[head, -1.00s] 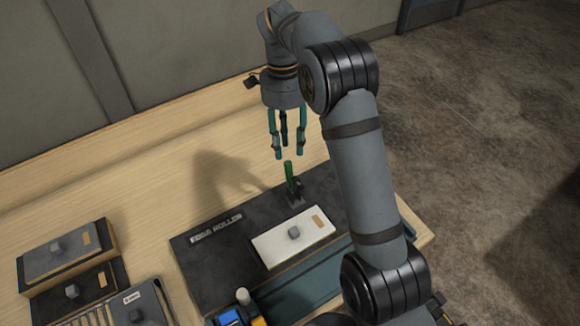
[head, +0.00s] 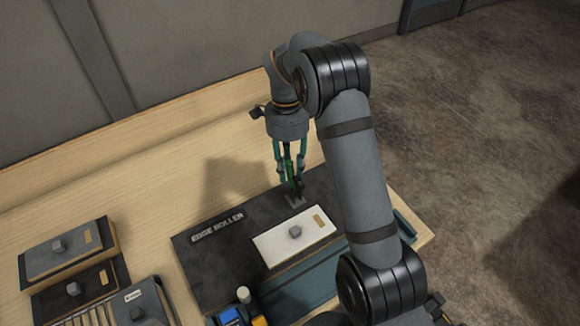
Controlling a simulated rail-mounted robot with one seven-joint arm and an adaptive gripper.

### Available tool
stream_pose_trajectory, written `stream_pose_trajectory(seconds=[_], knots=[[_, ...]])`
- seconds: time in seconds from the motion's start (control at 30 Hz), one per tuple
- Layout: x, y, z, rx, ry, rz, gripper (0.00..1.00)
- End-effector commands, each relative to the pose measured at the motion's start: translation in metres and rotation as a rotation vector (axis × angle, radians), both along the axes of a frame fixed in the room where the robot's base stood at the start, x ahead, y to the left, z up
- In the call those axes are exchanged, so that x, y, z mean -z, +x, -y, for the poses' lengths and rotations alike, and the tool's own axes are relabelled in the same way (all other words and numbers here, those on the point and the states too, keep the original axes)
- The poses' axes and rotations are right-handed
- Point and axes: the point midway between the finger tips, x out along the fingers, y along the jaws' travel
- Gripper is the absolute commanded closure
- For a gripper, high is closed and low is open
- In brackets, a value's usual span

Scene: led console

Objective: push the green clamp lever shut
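The green clamp lever (head: 291,170) stands roughly upright on its dark clamp base (head: 297,201) at the back right of the black console board (head: 205,265). My gripper (head: 289,178) points down with its teal fingers around the upper part of the lever. One finger shows on each side of the lever. The fingers partly hide the lever. I cannot tell whether they touch it or how far they are closed.
A white plate (head: 270,246) with a grey knob lies in front of the clamp. The "EDGE ROLLER" label (head: 217,228) is to its left. Stacked boxes (head: 60,262) stand at the far left. A blue item (head: 230,317) sits at the front. Bare wood lies behind the board.

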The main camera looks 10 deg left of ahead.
Motion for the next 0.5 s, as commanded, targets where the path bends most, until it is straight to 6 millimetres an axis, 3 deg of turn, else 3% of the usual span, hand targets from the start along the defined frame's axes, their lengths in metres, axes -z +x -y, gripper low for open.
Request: stream_pose_trajectory(seconds=[0.4, 0.5], knots=[[-0.0003, 0.0001, -0.0002, 0.000, 0.000, 0.000, 0.98], [-0.0004, 0.0001, -0.0003, 0.000, 0.001, 0.000, 1.00]])
